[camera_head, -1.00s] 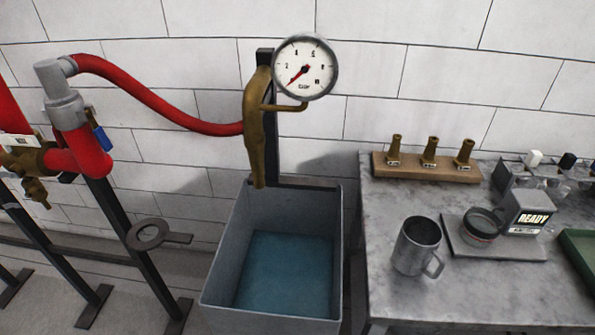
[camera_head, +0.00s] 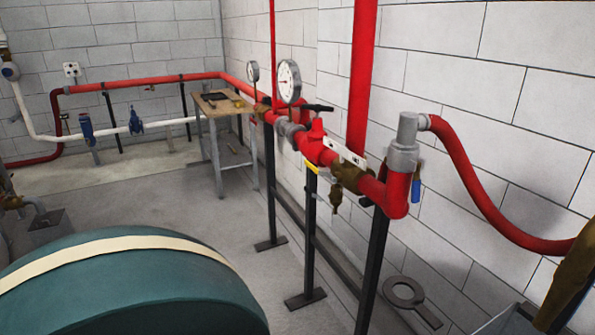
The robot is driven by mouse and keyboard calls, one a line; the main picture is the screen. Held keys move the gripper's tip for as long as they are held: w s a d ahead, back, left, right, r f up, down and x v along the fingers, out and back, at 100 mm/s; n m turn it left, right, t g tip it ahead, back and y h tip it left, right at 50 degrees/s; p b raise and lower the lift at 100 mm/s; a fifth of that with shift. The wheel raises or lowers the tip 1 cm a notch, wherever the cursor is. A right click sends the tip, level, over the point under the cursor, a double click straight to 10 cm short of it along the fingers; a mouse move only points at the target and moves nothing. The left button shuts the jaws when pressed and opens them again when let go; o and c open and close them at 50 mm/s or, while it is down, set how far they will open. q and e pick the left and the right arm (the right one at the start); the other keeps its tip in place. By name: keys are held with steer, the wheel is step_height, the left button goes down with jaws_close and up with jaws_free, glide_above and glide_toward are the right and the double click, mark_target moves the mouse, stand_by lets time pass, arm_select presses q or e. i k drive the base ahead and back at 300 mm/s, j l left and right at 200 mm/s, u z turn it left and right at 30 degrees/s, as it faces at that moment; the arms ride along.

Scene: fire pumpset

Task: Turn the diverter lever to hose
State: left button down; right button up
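The red pipe run along the right wall carries several valves, and I cannot tell for sure which handle is the diverter lever. A red valve part (camera_head: 315,132) stands beside a white label plate (camera_head: 344,152), whose lettering is too small to read. A black handle (camera_head: 318,107) sticks out above the pipe there. A yellow handle (camera_head: 311,167) sits just below. A brass valve body (camera_head: 347,176) follows to the right, then a grey coupling (camera_head: 404,150) with a blue handle (camera_head: 416,190). The red hose (camera_head: 478,185) runs right from the coupling. Neither gripper is in view.
A large green tank (camera_head: 140,290) with a cream band fills the lower left. Black pipe stands (camera_head: 310,240) reach the floor. A ring-shaped wrench (camera_head: 405,293) is at lower right. A small table (camera_head: 215,112) stands at the back. The floor between tank and pipe is clear.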

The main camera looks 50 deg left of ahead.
mark_target(307, 165)
steer(key=u, duration=1.65)
steer(key=i+j, duration=0.3)
steer(key=i, duration=0.2)
steer(key=i+j, duration=0.3)
steer(key=i, duration=0.2)
steer(key=i+j+z, duration=0.25)
steer(key=z, duration=0.15)
steer(key=i+j+z, duration=0.4)
steer(key=z, duration=0.5)
